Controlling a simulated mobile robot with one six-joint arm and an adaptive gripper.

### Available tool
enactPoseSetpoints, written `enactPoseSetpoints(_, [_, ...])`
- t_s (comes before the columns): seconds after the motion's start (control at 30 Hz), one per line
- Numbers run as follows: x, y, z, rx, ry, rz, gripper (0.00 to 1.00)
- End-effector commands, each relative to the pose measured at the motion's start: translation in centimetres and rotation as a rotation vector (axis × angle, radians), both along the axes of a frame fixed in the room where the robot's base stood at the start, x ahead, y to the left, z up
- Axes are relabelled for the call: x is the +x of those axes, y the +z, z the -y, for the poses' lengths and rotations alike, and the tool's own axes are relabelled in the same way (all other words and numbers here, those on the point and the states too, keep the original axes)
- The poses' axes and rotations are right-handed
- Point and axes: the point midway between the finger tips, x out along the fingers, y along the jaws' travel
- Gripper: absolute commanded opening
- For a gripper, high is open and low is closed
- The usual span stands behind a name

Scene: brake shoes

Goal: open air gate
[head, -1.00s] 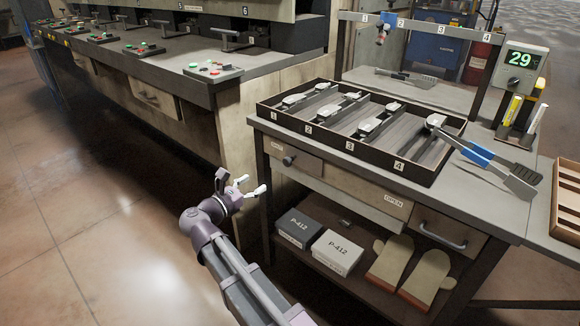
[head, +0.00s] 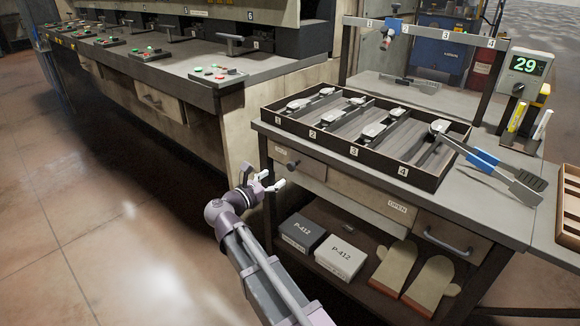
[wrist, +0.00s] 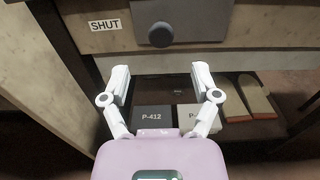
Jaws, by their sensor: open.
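The air gate shows as a dark plate with a round black knob (head: 292,164) on the bench front. In the wrist view the knob (wrist: 160,33) is at top centre, on the dark plate (wrist: 187,14). A SHUT label (wrist: 105,25) is just left of the plate. An OPEN label (head: 398,208) is farther right along the same front. The plate is at the SHUT end. My gripper (head: 272,180) is open and empty, in front of the bench and slightly below the knob. In the wrist view its fingers (wrist: 160,70) are spread wide, and the knob lies beyond them, untouched.
Below is a shelf with boxes (head: 341,259) and gloves (head: 395,266). A drawer with a handle (head: 440,241) is at right. A tray of brake shoes (head: 403,171) and a spatula-like tool (head: 505,172) lie on top. Floor at left is clear.

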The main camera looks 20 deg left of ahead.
Motion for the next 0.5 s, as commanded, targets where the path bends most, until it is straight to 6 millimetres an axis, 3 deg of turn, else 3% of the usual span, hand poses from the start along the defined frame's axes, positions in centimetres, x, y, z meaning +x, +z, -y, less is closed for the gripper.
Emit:
enactPoseSetpoints(0.3, [4.6,0.0,1.9,0.0,-0.003,0.0,0.79])
enactPoseSetpoints(0.5, [6.7,0.0,2.8,0.0,-0.003,0.0,0.79])
